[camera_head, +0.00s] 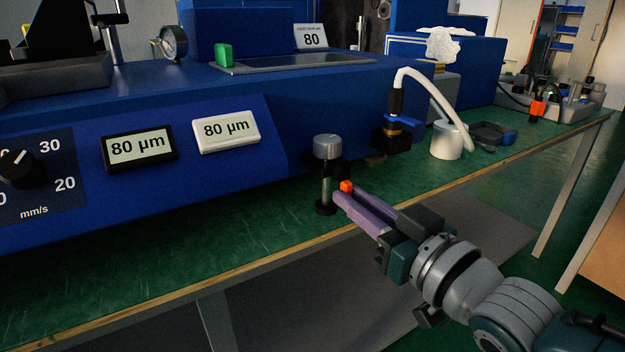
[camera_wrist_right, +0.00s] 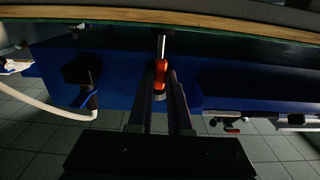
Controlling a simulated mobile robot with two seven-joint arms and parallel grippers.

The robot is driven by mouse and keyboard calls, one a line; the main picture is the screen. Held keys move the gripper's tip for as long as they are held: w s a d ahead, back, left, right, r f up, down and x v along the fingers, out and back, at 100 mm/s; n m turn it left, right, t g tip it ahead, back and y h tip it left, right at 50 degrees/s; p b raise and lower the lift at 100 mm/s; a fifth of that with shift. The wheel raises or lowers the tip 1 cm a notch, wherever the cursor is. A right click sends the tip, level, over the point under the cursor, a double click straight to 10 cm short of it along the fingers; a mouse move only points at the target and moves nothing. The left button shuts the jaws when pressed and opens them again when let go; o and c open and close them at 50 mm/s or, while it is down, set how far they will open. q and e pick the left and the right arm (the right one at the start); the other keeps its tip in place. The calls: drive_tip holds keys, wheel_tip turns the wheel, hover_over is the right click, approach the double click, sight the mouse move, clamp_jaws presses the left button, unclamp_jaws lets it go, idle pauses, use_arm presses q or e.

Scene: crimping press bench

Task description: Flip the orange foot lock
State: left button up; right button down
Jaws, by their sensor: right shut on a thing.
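The orange foot lock (camera_head: 347,186) is a small orange piece beside the machine's levelling foot (camera_head: 326,190), near the bench's front edge. In the right wrist view the orange foot lock (camera_wrist_right: 160,74) sits between the two fingers, in line with the silver stem. My right gripper (camera_head: 351,193) reaches in from the lower right with its purple-grey fingers at the lock. It is shut on the lock, and the fingers hide part of it. My left gripper is in neither view.
The blue machine body (camera_head: 340,95) stands behind and left of the foot, with two 80 µm displays. A black fitting with a white hose (camera_head: 430,88) and a white cup (camera_head: 447,141) stand to the right. The green bench top (camera_head: 230,237) is clear at front left.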

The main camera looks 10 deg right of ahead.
drive_tip(key=c, duration=0.8)
unclamp_jaws()
drive_tip(key=shift+c, duration=0.2)
drive_tip(key=p+v, duration=0.3)
drive_tip(key=v, duration=0.7)
drive_tip(key=shift+r, duration=0.1)
